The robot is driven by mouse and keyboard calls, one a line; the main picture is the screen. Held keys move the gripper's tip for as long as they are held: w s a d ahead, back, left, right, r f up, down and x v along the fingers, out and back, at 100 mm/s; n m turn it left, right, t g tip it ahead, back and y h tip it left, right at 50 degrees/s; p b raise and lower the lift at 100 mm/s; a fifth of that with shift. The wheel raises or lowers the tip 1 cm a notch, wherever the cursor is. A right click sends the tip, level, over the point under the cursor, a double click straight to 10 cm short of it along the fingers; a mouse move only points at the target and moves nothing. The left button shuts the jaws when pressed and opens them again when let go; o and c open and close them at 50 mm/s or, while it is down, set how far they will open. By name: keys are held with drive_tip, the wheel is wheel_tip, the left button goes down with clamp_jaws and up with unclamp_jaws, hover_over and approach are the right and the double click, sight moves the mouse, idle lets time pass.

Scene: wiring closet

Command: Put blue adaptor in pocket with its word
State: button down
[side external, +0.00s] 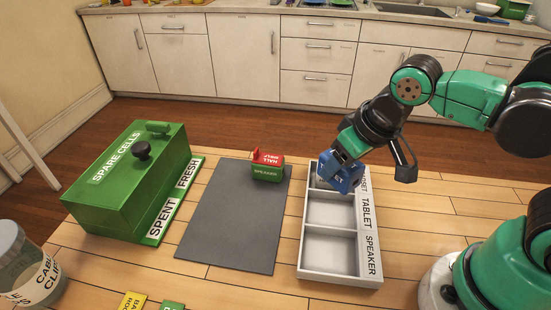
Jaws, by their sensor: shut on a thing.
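The blue adaptor (343,178) is held in my gripper (343,160), which is shut on it. It is at the far end of the grey tray (301,232), over or partly in the far pocket; I cannot tell whether it touches the bottom. No word can be read on it from here. The tray has three pockets in a row. The label strip (370,228) on its right side reads TABLET at the middle pocket and SPEAKER at the near one.
A red and green adaptor (267,166) marked SPEAKER and HALL SHELF stands on the dark grey mat (235,220). A green SPARE CELLS box (130,180) is at left. A jar (28,265) and yellow and green cards (133,301) are near the front edge.

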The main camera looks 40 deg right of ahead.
drive_tip(key=w+d+r, duration=0.4)
drive_tip(key=w+r, duration=0.3)
drive_tip(key=w, duration=0.2)
drive_tip(key=s+a+r+n+g+y, duration=0.1)
drive_tip(key=s+n, duration=0.1)
drive_tip(key=n, duration=0.3)
drive_tip(key=s+a+r+n+g+y, duration=0.1)
drive_tip(key=s+n+y, duration=0.1)
drive_tip(key=n, duration=0.3)
drive_tip(key=s+a+r+n+g+y, duration=0.1)
drive_tip(key=s+n, duration=0.2)
drive_tip(key=n, duration=0.2)
drive_tip(key=shift+s+a+r+g, duration=0.1)
drive_tip(key=shift+s+a+g, duration=0.05)
drive_tip(key=shift+s+g, duration=0.25)
drive_tip(key=n, duration=0.1)
drive_tip(key=s+n, duration=0.1)
drive_tip(key=shift+a+n+g, duration=0.3)
drive_tip(key=shift+g, duration=0.1)
wheel_tip(320, 180, down, 19)
drive_tip(key=shift+f, duration=0.15)
drive_tip(key=shift+f, duration=0.1)
drive_tip(key=c, duration=0.5)
unclamp_jaws()
drive_tip(key=shift+c, duration=0.2)
